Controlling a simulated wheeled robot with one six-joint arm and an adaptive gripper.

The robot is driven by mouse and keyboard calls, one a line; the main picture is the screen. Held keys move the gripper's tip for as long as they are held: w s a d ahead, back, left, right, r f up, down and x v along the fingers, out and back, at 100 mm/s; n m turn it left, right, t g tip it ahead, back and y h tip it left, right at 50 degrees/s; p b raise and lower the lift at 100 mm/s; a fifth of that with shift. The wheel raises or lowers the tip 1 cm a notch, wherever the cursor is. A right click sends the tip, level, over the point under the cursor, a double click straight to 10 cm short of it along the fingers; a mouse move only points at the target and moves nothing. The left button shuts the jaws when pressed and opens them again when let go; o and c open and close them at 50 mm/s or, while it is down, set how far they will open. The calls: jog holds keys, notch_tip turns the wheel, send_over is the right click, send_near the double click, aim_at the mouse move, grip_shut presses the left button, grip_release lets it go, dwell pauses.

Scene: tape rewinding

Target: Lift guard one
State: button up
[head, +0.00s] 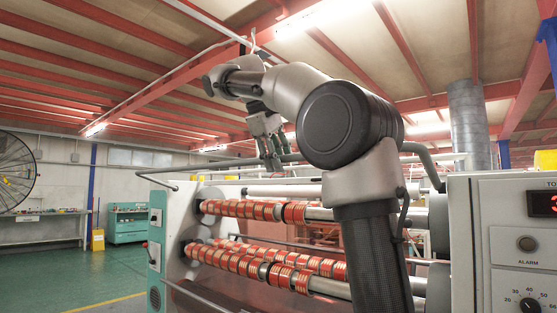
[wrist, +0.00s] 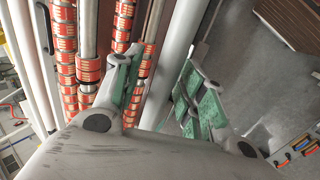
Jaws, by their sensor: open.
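The guard is most likely the grey tubular bar (head: 215,163) that runs across the upper front of the rewinding machine in the head view. It also shows as a thick grey tube (wrist: 176,65) in the wrist view. My gripper (head: 270,160) points down at this bar from above. In the wrist view my gripper (wrist: 160,68) is open, with one green-padded finger on each side of the tube. I cannot tell whether either finger touches it. The palm hides the tube's near part.
Shafts with red tape rolls (head: 240,208) lie below the bar, with a second row (head: 250,262) lower down. A control panel (head: 510,250) with a red display stands at the right. Open green floor (head: 60,275) lies at the left.

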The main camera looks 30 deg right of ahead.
jog(key=shift+a+r, duration=0.2)
jog(key=shift+r, duration=0.1)
jog(key=s+a, duration=0.4)
jog(key=a, duration=0.7)
jog(key=shift+s+a+r, duration=0.15)
jog(key=shift+s+a, duration=0.05)
jog(key=w+a+f+n+t+y, duration=0.1)
jog(key=w+a+f, duration=0.15)
jog(key=f, duration=0.25)
jog(key=w+a+f+n+y, duration=0.1)
jog(key=w+a+f, duration=0.1)
jog(key=w+f, duration=0.15)
jog(key=s+d+f+y, duration=0.2)
jog(key=s+f, duration=0.2)
jog(key=f, duration=0.6)
jog(key=s+d+f+m, duration=0.2)
jog(key=s+d+f, duration=0.1)
jog(key=s+f, duration=0.3)
jog(key=s+d+f+m+y, duration=0.1)
jog(key=s+d+f+m, duration=0.1)
jog(key=s+d+f, duration=0.2)
jog(key=s+d+f+m+t+y, duration=0.1)
jog(key=s+d+f, duration=0.3)
jog(key=s+f, duration=0.4)
jog(key=shift+s+f+m, duration=0.3)
jog(key=shift+s+m, duration=0.2)
jog(key=shift+s, duration=0.75)
